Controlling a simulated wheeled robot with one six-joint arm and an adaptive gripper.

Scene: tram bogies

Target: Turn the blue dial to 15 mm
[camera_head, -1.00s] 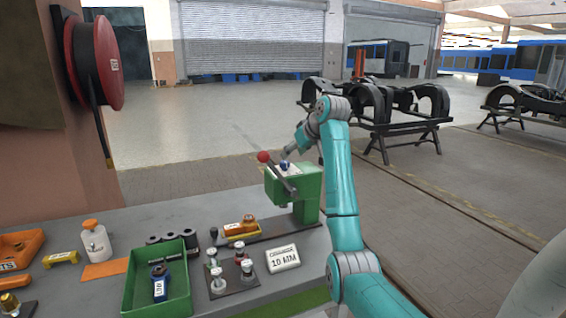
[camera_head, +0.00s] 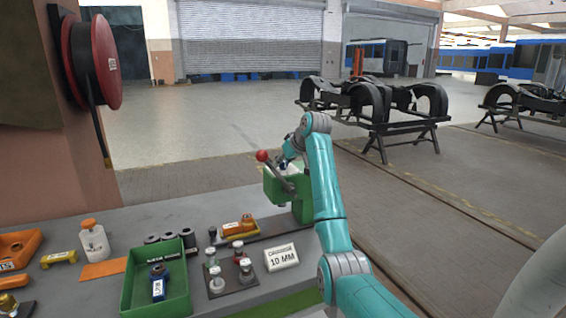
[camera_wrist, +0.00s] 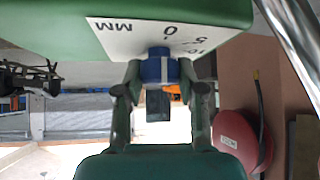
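The blue dial (camera_wrist: 160,66) sits on a white scale plate (camera_wrist: 128,35) marked 0, 5, 10 and MM in the wrist view. A dark block hangs below the dial in that picture. My gripper (camera_wrist: 160,72) has one finger on each side of the dial, tips very close to it; I cannot tell whether they touch. The dial's reading is not clear. In the head view my gripper is at the top of the green press (camera_head: 303,200), largely hidden by my arm. The press has a lever with a red ball (camera_head: 262,156).
A sign (camera_head: 281,258) on the grey bench reads 10 MM. A green bin (camera_head: 184,298), an orange tray (camera_head: 14,250), a white bottle (camera_head: 94,243) and a stand of small plungers (camera_head: 232,283) lie left of it. Bogie frames (camera_head: 380,105) stand behind.

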